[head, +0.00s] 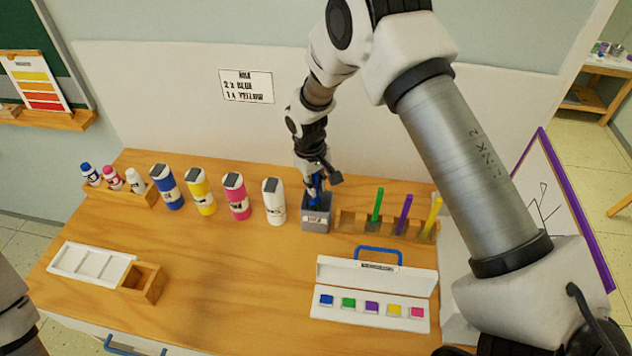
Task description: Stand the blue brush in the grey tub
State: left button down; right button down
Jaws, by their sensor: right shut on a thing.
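The grey tub (316,222) stands on the table right of the white bottle, with a small label on its front. My right gripper (318,178) is directly above the tub, pointing down. It is shut on the blue brush (317,190), which shows as a blue piece between the fingers and the tub's opening. The brush looks roughly upright, and its lower end is hidden at or in the tub. I cannot tell whether it touches the bottom. My left gripper is not in view; only part of my left arm shows at the left edge.
A wooden rack (390,225) with green, purple and yellow brushes stands just right of the tub. White, pink, yellow and blue bottles (274,202) line up to its left. An open paint box (372,300) lies in front. The table's middle (230,270) is clear.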

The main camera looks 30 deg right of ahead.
jog(key=c, duration=1.1)
grip_release()
jog(key=shift+w, duration=0.1)
jog(key=r, duration=0.8)
jog(key=a+r, duration=0.1)
jog(key=r, duration=0.3)
